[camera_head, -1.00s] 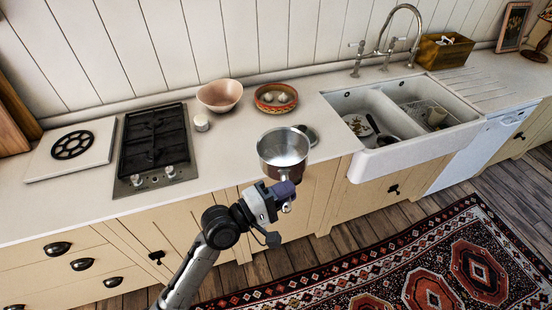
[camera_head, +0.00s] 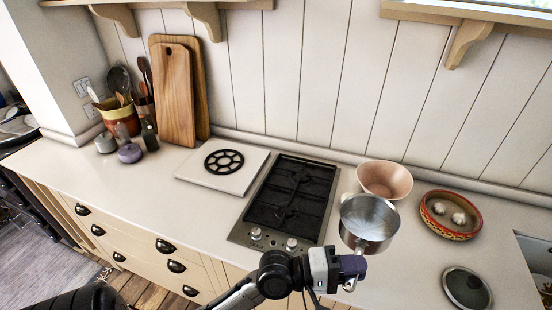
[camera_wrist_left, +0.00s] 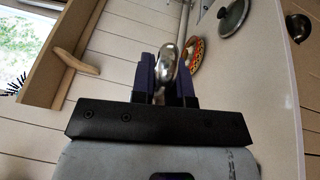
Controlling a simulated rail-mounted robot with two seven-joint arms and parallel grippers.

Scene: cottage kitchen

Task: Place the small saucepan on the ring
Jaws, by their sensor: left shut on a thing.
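The small saucepan (camera_head: 369,222) is steel, empty and roughly level in the head view. My left gripper (camera_head: 352,268) is shut on its handle and holds it up over the counter's front part, right of the hob. In the left wrist view the shiny handle (camera_wrist_left: 167,70) stands between the dark fingers (camera_wrist_left: 166,80). The ring (camera_head: 224,162), a black round spoked grate, lies on a white square plate (camera_head: 195,176) left of the hob, and nothing stands on it. My right gripper is not in view.
The black gas hob (camera_head: 290,200) lies between the saucepan and the ring. A pink bowl (camera_head: 384,179), a patterned dish (camera_head: 450,214) and a glass lid (camera_head: 467,288) are near the saucepan. Cutting boards (camera_head: 175,95) lean behind the plate.

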